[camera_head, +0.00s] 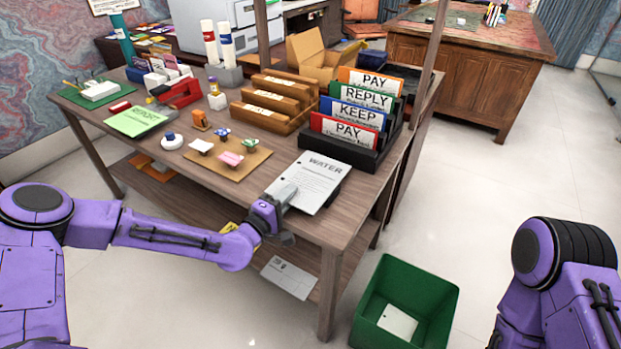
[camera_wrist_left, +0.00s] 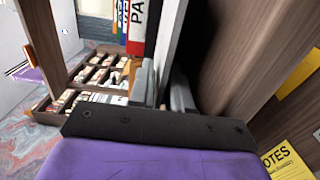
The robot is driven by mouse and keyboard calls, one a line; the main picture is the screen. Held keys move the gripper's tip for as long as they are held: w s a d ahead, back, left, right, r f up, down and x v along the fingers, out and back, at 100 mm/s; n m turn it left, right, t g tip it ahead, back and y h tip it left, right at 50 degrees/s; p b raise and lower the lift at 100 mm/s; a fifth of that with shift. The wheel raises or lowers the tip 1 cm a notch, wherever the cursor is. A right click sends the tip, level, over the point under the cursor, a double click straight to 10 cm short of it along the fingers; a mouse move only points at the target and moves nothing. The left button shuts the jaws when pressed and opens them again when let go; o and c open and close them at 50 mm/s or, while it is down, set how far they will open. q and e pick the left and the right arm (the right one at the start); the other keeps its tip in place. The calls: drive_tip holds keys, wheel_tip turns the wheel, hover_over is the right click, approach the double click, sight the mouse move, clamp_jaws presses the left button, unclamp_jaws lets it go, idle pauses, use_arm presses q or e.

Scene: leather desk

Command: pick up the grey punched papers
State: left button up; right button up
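The grey punched papers (camera_head: 318,180), a pale sheet or stack headed "WATER", lie at the front right edge of the desk. My left gripper (camera_head: 281,197) is at their near left side, at the desk edge. In the left wrist view the papers (camera_wrist_left: 171,45) show edge-on as a pale grey strip. They run between the two grey fingers of my left gripper (camera_wrist_left: 164,92), one on each side. I cannot tell whether both fingers press on them. My right arm is at the right of the head view; its gripper is out of view.
A black rack of labelled folders (camera_head: 355,122) stands just behind the papers. To the left are a brown board with small items (camera_head: 228,158) and a green notepad (camera_head: 138,120). A green bin (camera_head: 447,300) stands on the floor. A lower shelf (camera_head: 185,195) runs beneath the desk.

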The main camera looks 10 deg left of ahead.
use_arm(q)
clamp_jaws()
